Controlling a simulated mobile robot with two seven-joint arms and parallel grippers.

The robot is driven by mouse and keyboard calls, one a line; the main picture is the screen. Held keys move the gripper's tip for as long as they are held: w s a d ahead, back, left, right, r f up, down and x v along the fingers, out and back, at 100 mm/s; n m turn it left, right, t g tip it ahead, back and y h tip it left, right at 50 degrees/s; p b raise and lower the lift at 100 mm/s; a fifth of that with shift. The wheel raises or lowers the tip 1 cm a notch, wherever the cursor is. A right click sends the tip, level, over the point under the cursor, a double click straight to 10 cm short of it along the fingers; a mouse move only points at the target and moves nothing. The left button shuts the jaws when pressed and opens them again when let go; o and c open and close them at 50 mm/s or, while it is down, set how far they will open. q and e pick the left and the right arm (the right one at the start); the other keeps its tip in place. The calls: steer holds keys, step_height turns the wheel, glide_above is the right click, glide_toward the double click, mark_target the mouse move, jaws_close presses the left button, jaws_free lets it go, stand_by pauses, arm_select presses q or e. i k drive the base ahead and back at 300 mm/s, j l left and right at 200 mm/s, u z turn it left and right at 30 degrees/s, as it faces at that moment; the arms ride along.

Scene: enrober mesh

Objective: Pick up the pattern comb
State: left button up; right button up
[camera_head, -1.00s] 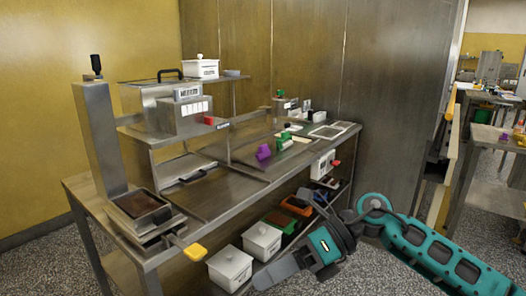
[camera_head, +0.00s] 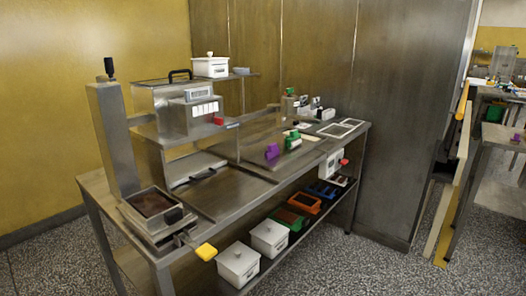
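A small purple piece (camera_head: 271,151) lies on the steel bench top (camera_head: 228,192), right of the middle of the bench. Just behind and to its right is a green piece (camera_head: 292,141) with a pale part beside it. Both are small in the view, and I cannot tell which of the bench items is the pattern comb. Neither of my grippers is in view.
A dark-filled pan (camera_head: 151,202) and yellow handle (camera_head: 206,251) are at the left front. White bins (camera_head: 269,237) and coloured trays (camera_head: 304,201) fill the lower shelf.

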mark_target(272, 151)
steer(key=i+l+u, duration=0.15)
steer(key=u, duration=1.05)
steer(key=l+u, duration=0.65)
steer(key=l, duration=0.25)
steer(key=l+u, duration=0.3)
steer(key=l, duration=1.1)
steer(key=k+l+u, duration=0.1)
steer(key=l, duration=0.35)
